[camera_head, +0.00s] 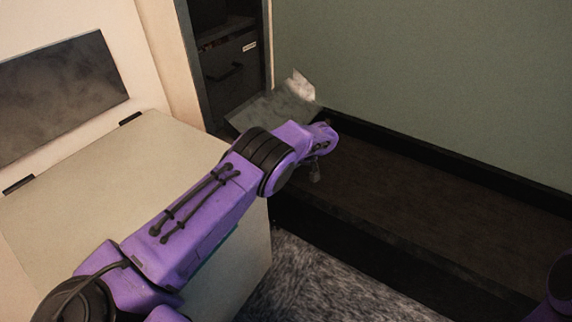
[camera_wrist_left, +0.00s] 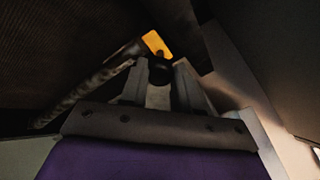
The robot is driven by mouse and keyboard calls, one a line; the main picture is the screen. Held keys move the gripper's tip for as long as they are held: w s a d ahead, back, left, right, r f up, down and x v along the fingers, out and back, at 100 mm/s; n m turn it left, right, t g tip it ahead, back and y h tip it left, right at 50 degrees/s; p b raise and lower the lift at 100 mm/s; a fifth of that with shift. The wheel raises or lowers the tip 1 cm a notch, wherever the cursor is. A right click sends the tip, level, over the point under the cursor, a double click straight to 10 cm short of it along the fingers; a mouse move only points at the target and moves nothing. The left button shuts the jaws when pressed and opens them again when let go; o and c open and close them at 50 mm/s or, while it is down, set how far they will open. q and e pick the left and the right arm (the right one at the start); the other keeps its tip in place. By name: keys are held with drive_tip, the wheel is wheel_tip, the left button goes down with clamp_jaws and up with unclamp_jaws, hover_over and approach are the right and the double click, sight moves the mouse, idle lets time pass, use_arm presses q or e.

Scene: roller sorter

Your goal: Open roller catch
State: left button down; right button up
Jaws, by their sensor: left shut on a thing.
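My left arm reaches across the head view to a tilted grey metal flap (camera_head: 275,108). My left gripper (camera_head: 317,172) is small and mostly hidden there, below and beside the purple wrist. In the left wrist view its two fingers (camera_wrist_left: 160,80) are closed around a dark round knob (camera_wrist_left: 159,70). A yellow-orange plate (camera_wrist_left: 157,43) is right behind the knob, and a worn dark rod (camera_wrist_left: 88,92) slants down to the left from it. I cannot tell for sure which part is the roller catch. My right gripper is out of view; only a purple piece of my right arm shows at lower right.
A pale cabinet (camera_head: 110,175) stands at the left, under my left arm. A dark, flat trough or ledge (camera_head: 430,205) runs along the green wall (camera_head: 430,80). A dark drawer unit (camera_head: 230,70) is behind the flap. Grey carpet (camera_head: 320,285) lies in front.

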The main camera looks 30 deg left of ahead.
use_arm(q)
drive_tip(key=shift+d+f, duration=0.1)
idle(0.3)
drive_tip(key=c, duration=0.8)
unclamp_jaws()
drive_tip(key=p+v, duration=0.2)
drive_tip(key=v, duration=0.8)
drive_tip(key=shift+d+r, duration=0.2)
